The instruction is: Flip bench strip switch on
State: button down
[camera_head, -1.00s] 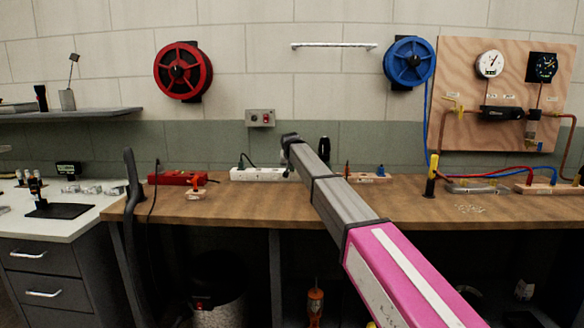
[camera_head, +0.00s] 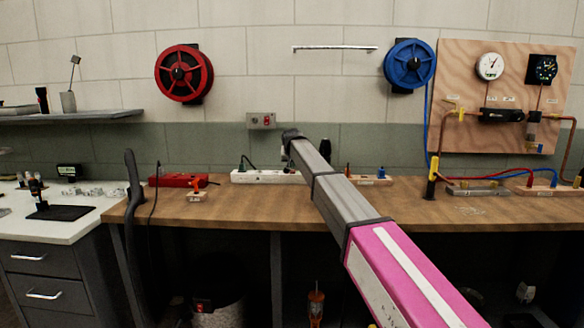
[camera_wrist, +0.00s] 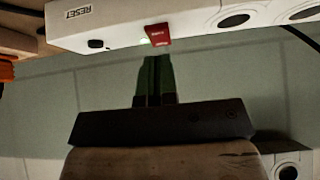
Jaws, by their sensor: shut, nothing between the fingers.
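The white bench strip (camera_head: 262,176) lies along the back of the wooden bench in the head view, partly behind my arm. In the wrist view the strip (camera_wrist: 110,27) crosses the top, with a small red switch (camera_wrist: 157,35) and a button marked RESET. A faint green glow shows beside the switch. My gripper (camera_wrist: 154,62) is shut and empty. Its fingertips point at the red switch, close to it in the picture; I cannot tell whether they touch. In the head view the fingers are hidden behind my arm.
A red power box (camera_head: 183,180) and a small orange-topped item (camera_head: 197,188) sit left of the strip. A wall box (camera_head: 261,120) is above it. A small wooden block (camera_head: 370,180) stands to the right. The bench front is mostly clear.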

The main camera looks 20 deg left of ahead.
jog(key=v, duration=1.2)
jog(key=shift+s+f, duration=0.15)
jog(key=shift+s, duration=0.25)
jog(key=shift+s+d, duration=0.1)
